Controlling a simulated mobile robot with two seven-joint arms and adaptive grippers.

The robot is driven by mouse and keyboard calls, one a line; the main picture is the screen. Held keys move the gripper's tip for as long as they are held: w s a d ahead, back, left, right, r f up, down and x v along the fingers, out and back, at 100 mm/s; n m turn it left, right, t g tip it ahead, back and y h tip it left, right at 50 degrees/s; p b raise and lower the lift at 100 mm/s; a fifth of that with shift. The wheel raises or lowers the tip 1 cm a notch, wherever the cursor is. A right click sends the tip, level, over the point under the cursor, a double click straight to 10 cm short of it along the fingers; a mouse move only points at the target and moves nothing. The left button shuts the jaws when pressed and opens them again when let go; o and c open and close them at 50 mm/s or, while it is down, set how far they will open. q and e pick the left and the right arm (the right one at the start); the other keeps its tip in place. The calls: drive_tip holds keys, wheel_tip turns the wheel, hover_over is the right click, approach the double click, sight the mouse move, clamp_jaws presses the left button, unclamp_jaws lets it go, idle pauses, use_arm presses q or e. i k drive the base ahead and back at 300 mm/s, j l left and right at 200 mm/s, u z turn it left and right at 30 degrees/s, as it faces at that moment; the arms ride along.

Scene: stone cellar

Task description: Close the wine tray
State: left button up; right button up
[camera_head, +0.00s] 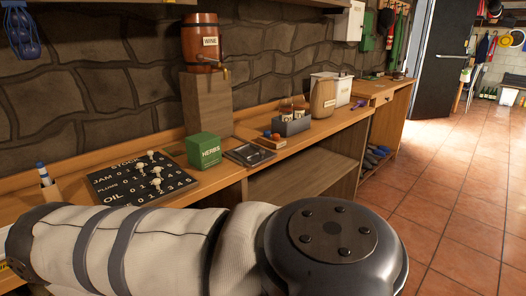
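A wooden barrel (202,43) with a "WINE" label and a tap stands on a tall wooden block (207,104) at the back of the counter. A small dark flat tray (247,154) lies on the counter in front of the block, right of a green "HERBS" box (203,150). I cannot tell whether this is the wine tray, or whether anything here stands open. My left arm crosses the bottom of the head view, in front of the counter. Neither gripper shows in the view.
A "STOCK" board (134,178) with white pegs lies at the left of the counter (221,181). A grey caddy with jars (291,126) and a wooden jug (323,97) stand farther right. Open shelf space lies below. The tiled floor (455,190) at right is clear.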

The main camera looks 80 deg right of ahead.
sight(252, 156)
drive_tip(key=z, duration=2.5)
